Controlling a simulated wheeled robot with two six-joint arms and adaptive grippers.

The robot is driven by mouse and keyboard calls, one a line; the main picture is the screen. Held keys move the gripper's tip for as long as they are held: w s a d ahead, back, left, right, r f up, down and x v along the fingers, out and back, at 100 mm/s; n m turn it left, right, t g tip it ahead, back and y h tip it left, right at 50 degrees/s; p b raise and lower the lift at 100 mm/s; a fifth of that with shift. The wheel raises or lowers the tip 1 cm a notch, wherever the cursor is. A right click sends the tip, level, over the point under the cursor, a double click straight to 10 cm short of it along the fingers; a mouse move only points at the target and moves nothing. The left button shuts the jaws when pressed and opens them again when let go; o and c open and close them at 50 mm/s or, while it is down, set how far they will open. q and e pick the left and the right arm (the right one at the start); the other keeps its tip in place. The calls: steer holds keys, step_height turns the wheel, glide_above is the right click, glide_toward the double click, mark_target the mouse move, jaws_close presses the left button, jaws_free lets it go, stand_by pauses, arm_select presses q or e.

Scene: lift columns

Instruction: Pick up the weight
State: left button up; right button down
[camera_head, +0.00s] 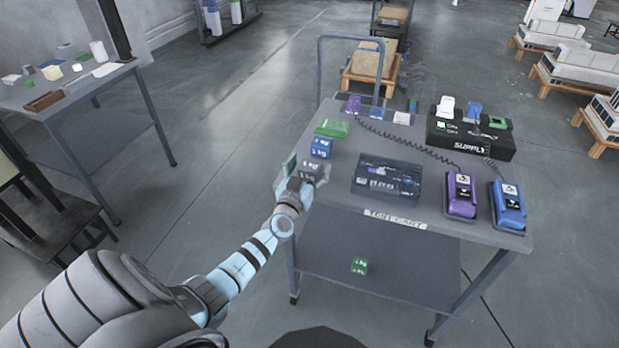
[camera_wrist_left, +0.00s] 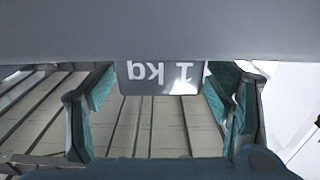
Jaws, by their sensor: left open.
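A grey block weight (camera_head: 314,168) sits at the left edge of the cart top, in front of a blue block (camera_head: 321,148). In the left wrist view a grey weight (camera_wrist_left: 160,78) marked "1 kg" shows upside down between the fingers. My left gripper (camera_head: 301,177) is open at the grey weight, with one teal finger to each side of it. In the wrist view the gripper (camera_wrist_left: 162,98) has the fingers spread; whether they touch the weight is unclear. The far part of the weight is hidden. My right gripper is out of view.
The test cart (camera_head: 300,240) also carries a green block (camera_head: 331,128), a dark transparent box (camera_head: 386,178), a black supply box (camera_head: 470,138) and purple and blue corded devices. A green block (camera_head: 359,265) lies on its lower shelf. A side table (camera_head: 90,95) stands left.

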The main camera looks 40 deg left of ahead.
arm_select(q)
steer(key=shift+w+a, duration=0.15)
steer(key=shift+w, duration=0.2)
steer(key=shift+s, duration=0.1)
jaws_close()
steer(key=shift+r, duration=0.1)
